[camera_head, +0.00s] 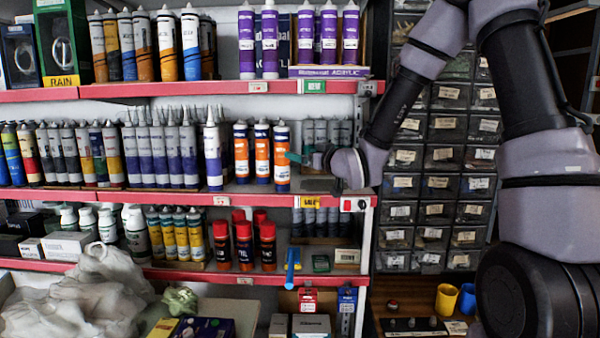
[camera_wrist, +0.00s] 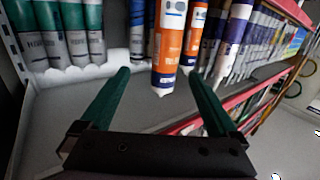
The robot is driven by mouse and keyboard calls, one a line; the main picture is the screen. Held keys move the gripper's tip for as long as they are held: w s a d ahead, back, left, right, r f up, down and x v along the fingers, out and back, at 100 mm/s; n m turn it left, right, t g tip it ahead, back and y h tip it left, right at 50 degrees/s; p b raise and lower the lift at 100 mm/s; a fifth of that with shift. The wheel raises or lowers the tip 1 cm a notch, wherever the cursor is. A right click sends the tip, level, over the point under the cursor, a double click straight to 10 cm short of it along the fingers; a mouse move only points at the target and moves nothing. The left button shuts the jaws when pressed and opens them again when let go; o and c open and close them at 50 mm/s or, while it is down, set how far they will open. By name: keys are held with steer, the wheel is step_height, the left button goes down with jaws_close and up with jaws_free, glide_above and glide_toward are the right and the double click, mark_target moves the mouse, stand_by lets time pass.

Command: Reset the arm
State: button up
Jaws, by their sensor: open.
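My arm reaches in from the right side of the head view. My gripper (camera_head: 297,158) is at the middle shelf, just right of an orange, white and blue tube (camera_head: 281,158). In the wrist view my gripper (camera_wrist: 158,76) has its two green fingers spread apart, with nothing held between them. The same orange tube (camera_wrist: 170,55) stands ahead near the fingertips, between their lines. I cannot tell whether a finger touches it.
Red-edged shelves (camera_head: 190,90) hold rows of tubes above, below and left of my gripper. Grey-and-green tubes (camera_wrist: 75,35) stand behind. A drawer cabinet (camera_head: 440,155) stands on the right, behind my arm.

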steer(key=s+d+r+m+g+h, duration=0.2)
steer(key=s+d+r+m+h, duration=0.15)
steer(key=d, duration=0.45)
steer(key=s+d+r+m+g+h, duration=0.25)
steer(key=s+d+h, duration=0.2)
steer(key=d, duration=0.45)
steer(key=s+d+r+m+g, duration=0.1)
steer(key=s+d+m, duration=0.1)
steer(key=s, duration=0.8)
steer(key=s+d+r+m+g, duration=0.1)
steer(key=s+d, duration=0.3)
steer(key=s, duration=0.7)
steer(key=shift+d+r+m+g+y, duration=0.15)
steer(key=shift+m+g+y, duration=0.25)
steer(key=shift+m+g, duration=0.4)
